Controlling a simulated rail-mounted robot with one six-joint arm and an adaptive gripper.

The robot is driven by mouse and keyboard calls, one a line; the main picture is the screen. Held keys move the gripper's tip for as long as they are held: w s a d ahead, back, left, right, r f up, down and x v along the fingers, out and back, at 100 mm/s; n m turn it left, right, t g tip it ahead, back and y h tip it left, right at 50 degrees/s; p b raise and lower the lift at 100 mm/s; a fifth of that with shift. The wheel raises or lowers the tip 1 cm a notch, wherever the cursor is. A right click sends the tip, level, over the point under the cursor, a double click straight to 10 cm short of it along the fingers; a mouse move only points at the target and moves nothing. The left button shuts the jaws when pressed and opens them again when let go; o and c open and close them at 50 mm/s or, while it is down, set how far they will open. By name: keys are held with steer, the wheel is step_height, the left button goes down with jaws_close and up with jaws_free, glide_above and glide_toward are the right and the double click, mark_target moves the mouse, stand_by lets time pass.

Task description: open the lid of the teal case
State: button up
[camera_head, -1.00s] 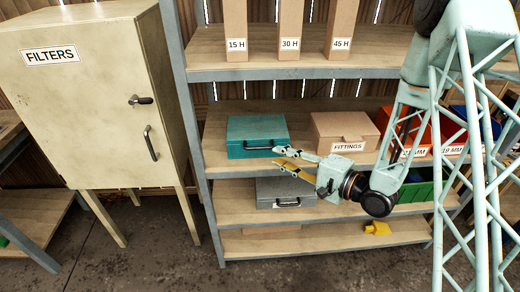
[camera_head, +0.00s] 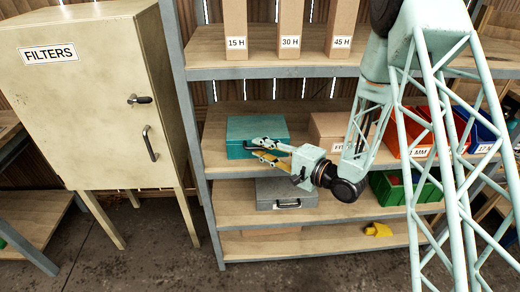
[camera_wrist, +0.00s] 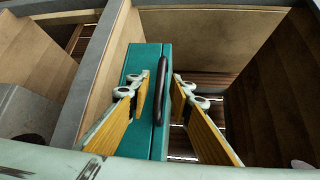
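The teal case (camera_head: 256,129) lies shut on the middle shelf, its front facing out. In the wrist view the teal case (camera_wrist: 142,60) shows with its dark handle (camera_wrist: 161,88) between the two fingers. My gripper (camera_head: 260,149) is in front of the case's front face, reaching in from the right. In the wrist view my gripper (camera_wrist: 163,92) has its yellow-padded fingers apart, one on each side of the handle. Whether either finger touches the case or handle I cannot tell. In the head view the fingers partly hide the handle.
A cardboard box (camera_head: 326,130) stands right of the case, partly behind my arm. A grey case (camera_head: 286,193) is on the shelf below. Orange (camera_head: 414,133) and green (camera_head: 392,188) bins are farther right. A filters cabinet (camera_head: 95,95) stands left. The shelf above (camera_head: 265,60) holds tall boxes.

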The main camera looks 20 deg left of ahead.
steer(key=shift+a, duration=0.2)
jaws_close()
steer(key=shift+r, duration=0.15)
stand_by(0.4)
